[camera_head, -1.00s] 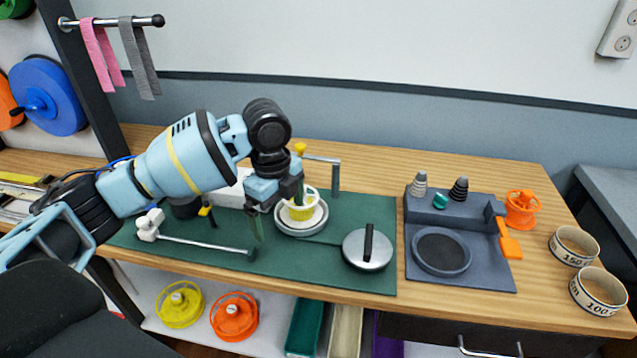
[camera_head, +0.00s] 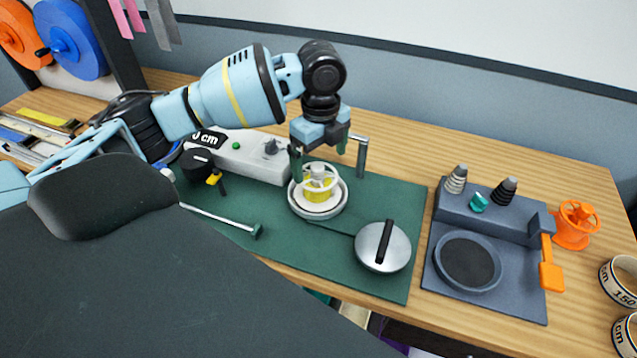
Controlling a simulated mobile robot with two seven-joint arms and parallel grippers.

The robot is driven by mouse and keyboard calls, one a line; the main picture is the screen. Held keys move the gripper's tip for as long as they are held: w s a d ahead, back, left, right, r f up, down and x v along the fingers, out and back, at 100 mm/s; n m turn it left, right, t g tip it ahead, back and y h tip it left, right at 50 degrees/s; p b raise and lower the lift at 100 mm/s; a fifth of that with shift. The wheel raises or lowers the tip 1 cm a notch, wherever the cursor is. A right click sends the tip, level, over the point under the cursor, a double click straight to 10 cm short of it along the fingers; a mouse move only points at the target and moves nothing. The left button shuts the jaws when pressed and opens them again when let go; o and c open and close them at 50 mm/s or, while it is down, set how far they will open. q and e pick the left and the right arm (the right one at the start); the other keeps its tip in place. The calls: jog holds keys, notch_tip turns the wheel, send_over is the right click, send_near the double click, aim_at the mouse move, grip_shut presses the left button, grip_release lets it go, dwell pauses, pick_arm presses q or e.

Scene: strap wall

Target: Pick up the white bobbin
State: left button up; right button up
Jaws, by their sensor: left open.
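The white bobbin (camera_head: 319,172) has a spoked white top and a yellow band below it. It sits upright in a round grey dish (camera_head: 339,206) on the green mat (camera_head: 385,291). My left gripper (camera_head: 320,163) points down over the bobbin, with its jaws open. One green finger is at the bobbin's left side and the other is behind its right side. I cannot tell whether the fingers touch the bobbin. My right gripper is out of view.
A grey disc with a black handle (camera_head: 368,259) lies right of the dish. A grey post (camera_head: 361,158) stands behind. A white box with a knob (camera_head: 251,150) is at the left. A dark tray (camera_head: 440,285) with cones and an orange reel (camera_head: 575,228) are farther right.

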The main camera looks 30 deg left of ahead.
aim_at(318, 167)
pick_arm(q)
jog(key=shift+f, duration=0.2)
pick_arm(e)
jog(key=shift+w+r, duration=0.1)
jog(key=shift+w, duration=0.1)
pick_arm(q)
jog(key=f, duration=0.5)
jog(key=shift+s+a, duration=0.15)
jog(key=shift+s, duration=0.1)
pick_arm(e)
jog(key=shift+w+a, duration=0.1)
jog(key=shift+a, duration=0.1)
pick_arm(q)
jog(key=shift+r, duration=0.1)
jog(key=c, duration=1)
jog(key=shift+c, duration=0.2)
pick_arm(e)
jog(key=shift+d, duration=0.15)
